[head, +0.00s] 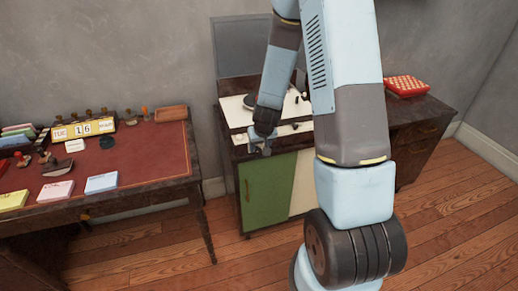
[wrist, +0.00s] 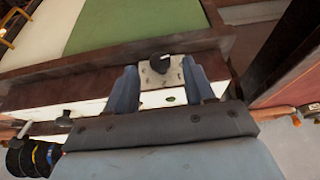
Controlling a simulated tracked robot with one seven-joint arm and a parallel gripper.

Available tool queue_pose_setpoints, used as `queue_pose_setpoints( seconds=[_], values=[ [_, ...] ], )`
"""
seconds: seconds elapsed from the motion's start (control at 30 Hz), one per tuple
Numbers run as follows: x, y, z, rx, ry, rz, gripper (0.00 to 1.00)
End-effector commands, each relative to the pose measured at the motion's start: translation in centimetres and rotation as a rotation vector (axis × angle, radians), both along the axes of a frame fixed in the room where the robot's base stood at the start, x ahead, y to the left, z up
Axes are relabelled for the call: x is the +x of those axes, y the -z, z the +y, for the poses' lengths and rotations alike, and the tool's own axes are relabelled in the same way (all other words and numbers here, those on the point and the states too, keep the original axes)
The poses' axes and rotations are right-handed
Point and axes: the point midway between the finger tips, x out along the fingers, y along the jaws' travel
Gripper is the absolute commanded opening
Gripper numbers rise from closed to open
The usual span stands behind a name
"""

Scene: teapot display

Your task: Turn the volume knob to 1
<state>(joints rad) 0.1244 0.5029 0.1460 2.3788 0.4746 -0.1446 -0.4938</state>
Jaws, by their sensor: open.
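In the wrist view a black knob (wrist: 160,59) sits on a small pale plate (wrist: 150,78) with faint marks on the front panel (wrist: 85,108) of a cabinet. It appears to be the volume knob; its setting is too small to read. My gripper (wrist: 159,68) is open, with one finger on each side of the plate and the knob between the fingertips. I cannot tell whether the fingers touch the knob. In the head view my gripper (head: 259,143) is at the cabinet's front upper edge and hides the knob.
The cabinet has a green door (head: 266,190) and a raised lid (head: 240,48). A desk (head: 130,158) with a calendar (head: 84,127) and paper pads stands at left. A red checkered box (head: 405,86) sits on the cabinet's right end. Wooden floor (head: 455,215) is clear at right.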

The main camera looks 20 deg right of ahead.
Motion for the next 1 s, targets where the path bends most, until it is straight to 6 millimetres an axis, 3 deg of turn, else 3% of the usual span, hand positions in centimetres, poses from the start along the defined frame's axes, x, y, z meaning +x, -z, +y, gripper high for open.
queue_pose_setpoints(
  seconds=[0.3,0.67,1.0],
  values=[
    [0.9,2.2,0.0,0.000,0.000,0.001,0.54],
    [1.1,2.5,-0.1,-0.001,0.000,-0.001,0.54],
    [1.0,2.5,-0.1,-0.001,0.001,0.000,0.23]
  ],
)
